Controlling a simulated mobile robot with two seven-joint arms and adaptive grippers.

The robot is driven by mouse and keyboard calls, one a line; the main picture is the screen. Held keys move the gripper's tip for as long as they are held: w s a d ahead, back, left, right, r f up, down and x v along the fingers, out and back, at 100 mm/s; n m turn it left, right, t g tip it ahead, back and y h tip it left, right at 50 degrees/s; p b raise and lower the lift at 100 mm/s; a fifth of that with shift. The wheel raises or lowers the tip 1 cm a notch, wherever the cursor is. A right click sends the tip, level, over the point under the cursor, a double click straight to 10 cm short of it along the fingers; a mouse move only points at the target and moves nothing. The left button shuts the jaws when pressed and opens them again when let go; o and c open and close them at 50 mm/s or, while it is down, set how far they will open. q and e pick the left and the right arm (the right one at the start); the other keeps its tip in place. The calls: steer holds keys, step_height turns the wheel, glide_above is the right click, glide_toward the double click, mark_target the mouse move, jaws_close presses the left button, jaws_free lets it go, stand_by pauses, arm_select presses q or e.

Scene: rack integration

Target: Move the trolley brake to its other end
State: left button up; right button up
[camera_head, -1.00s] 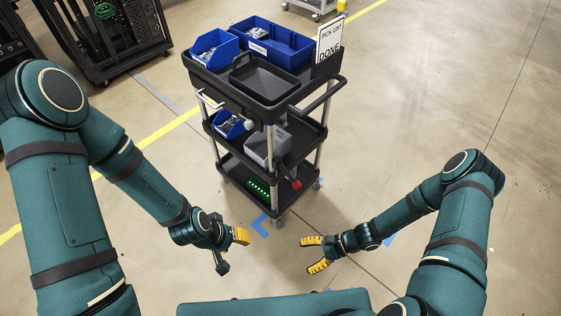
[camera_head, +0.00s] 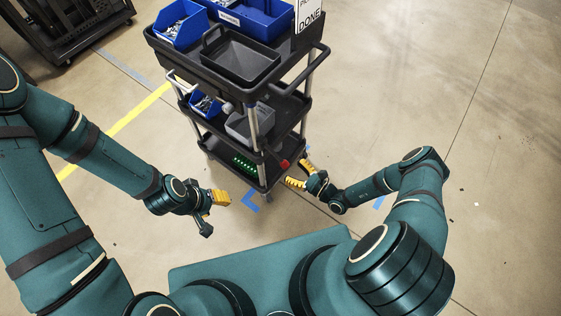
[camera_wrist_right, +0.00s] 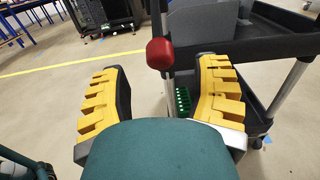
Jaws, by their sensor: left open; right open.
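The trolley (camera_head: 190,78) is a black three-tier cart on posts. Its brake shows as a red knob (camera_head: 285,163) at the lower right side, near the bottom shelf. In the right wrist view the red knob (camera_wrist_right: 160,54) stands between the two yellow fingers, a little beyond them, with a thin pale stem below it. My right gripper (camera_head: 301,174) is open and empty beside the knob, and its fingers (camera_wrist_right: 160,80) show no contact. My left gripper (camera_head: 214,214) is open and empty, left of the trolley's front corner.
Smaller bins stand on the middle shelf. Green items (camera_head: 244,164) lie on the bottom shelf. A dark rack (camera_head: 75,35) stands far left. Floor to the right is clear.

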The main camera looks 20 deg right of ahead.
mark_target(281, 162)
steer(key=x, duration=0.6)
steer(key=shift+w+a, duration=0.15)
steer(key=shift+w, duration=0.05)
jaws_close()
